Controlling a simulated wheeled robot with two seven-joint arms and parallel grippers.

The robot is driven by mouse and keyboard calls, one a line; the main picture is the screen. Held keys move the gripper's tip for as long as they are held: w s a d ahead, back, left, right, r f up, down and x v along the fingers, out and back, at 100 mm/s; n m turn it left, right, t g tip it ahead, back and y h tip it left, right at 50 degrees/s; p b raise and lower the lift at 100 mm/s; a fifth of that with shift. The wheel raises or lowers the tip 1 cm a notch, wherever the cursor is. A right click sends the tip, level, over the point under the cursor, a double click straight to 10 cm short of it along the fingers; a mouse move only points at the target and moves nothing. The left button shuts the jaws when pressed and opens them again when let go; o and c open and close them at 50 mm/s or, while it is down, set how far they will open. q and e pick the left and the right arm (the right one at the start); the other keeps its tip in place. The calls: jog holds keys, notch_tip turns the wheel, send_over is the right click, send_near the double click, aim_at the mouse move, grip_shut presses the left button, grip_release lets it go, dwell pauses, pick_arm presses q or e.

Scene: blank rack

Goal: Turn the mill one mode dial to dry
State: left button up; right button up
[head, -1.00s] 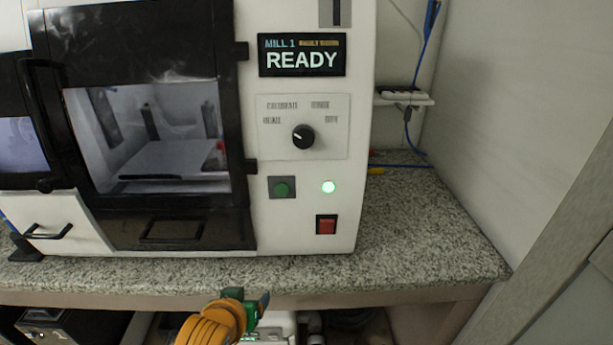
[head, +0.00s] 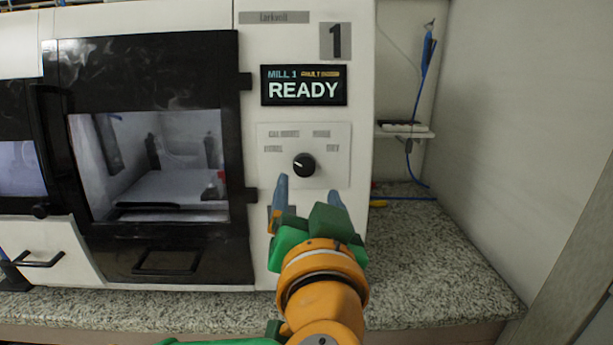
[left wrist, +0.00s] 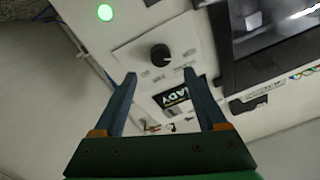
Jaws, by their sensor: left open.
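The mill one mode dial (head: 304,165) is a round black knob on a pale panel (head: 336,172) with several mode labels around it. Its white mark points to the upper left; the dry label (head: 333,149) is on the right. My left gripper (head: 308,186) is open and empty, its blue fingers reaching up just below the dial in the head view, apart from it as far as I can tell. In the left wrist view the dial (left wrist: 160,54) shows beyond and between the open fingertips. The right gripper is not seen.
The display (head: 304,86) reads MILL 1 READY. The mill's black door (head: 150,60) with its window is left of the panel. A lit green lamp (left wrist: 105,12) shows in the left wrist view. Granite counter (head: 440,265) is clear on the right, up to a pale wall (head: 520,120).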

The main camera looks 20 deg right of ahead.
aim_at(305, 168)
pick_arm(q)
jog(key=p+x, duration=0.1)
jog(key=x, duration=0.2)
jog(key=p+x, duration=0.1)
jog(key=x, duration=0.2)
jog(key=shift+w+a+r, duration=0.1)
jog(key=shift+w+r, duration=0.05)
jog(key=shift+r, duration=0.05)
jog(key=shift+w+f+p, duration=0.1)
jog(key=shift+w+p, duration=0.2)
jog(key=shift+w, duration=0.1)
jog(key=shift+d, duration=0.2)
jog(key=shift+c, duration=0.2)
grip_shut()
